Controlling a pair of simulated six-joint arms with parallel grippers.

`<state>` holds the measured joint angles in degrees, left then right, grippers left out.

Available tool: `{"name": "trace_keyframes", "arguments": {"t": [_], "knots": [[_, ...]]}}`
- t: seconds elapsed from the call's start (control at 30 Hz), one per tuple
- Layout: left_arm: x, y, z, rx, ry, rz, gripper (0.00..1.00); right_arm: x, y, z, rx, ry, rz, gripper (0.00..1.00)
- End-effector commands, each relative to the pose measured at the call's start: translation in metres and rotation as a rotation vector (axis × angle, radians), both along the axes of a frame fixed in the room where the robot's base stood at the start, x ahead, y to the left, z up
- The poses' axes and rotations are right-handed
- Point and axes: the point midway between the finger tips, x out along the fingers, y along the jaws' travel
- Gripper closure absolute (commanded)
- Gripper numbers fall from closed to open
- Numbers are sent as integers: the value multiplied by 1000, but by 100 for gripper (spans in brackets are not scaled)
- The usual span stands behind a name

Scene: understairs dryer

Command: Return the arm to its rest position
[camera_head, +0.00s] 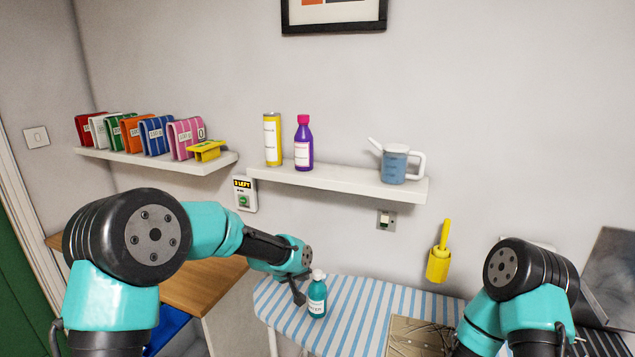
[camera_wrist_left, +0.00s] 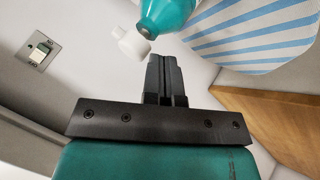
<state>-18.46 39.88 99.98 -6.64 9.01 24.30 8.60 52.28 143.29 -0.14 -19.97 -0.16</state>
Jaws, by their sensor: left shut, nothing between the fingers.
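My left arm reaches in from the left in the head view. Its gripper (camera_head: 299,297) is low, beside a teal bottle with a white cap (camera_head: 317,299) that stands upright on a blue-and-white striped ironing board (camera_head: 362,298). In the left wrist view the gripper's black fingers (camera_wrist_left: 166,78) are together with nothing between them. The teal bottle (camera_wrist_left: 164,13) shows beyond the fingertips, apart from them in that picture. My right arm shows bent at the right of the head view; its gripper fingers are not seen.
A left shelf (camera_head: 150,158) holds several coloured packs. A second shelf (camera_head: 340,184) holds a yellow can (camera_head: 272,140), a purple bottle (camera_head: 303,148) and a watering can (camera_head: 394,165). A wooden worktop (camera_head: 205,285) lies under my left arm. A yellow holder (camera_head: 438,266) hangs on the wall.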

Motion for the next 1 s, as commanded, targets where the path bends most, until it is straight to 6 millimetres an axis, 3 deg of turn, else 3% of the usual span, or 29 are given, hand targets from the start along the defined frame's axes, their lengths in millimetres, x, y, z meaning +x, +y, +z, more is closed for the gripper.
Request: {"name": "trace_keyframes", "arguments": {"t": [0.03, 0.27, 0.47, 0.6, 0.8, 0.9, 1.0], "knots": [[-9, 12, -24, 11, 28, 4, 100, 0, 0, 0, 0, 0, 0, 44], [-65, 65, -127, 58, 133, 4, 100, 0, 0, 0, 0, 0, 0, 44], [-141, 111, -207, 90, 242, 3, 100, 0, 0, 0, 0, 0, 0, 44], [-205, 140, -251, 104, 321, 3, 100, 0, 0, 0, 0, 0, 0, 44], [-302, 170, -291, 116, 431, -4, 100, 0, 0, 0, 0, 0, 0, 44], [-334, 178, -298, 117, 464, -6, 100, 0, 0, 0, 0, 0, 0, 44], [-350, 181, -301, 118, 481, -10, 100, 0, 0, 0, 0, 0, 0, 44]]}}
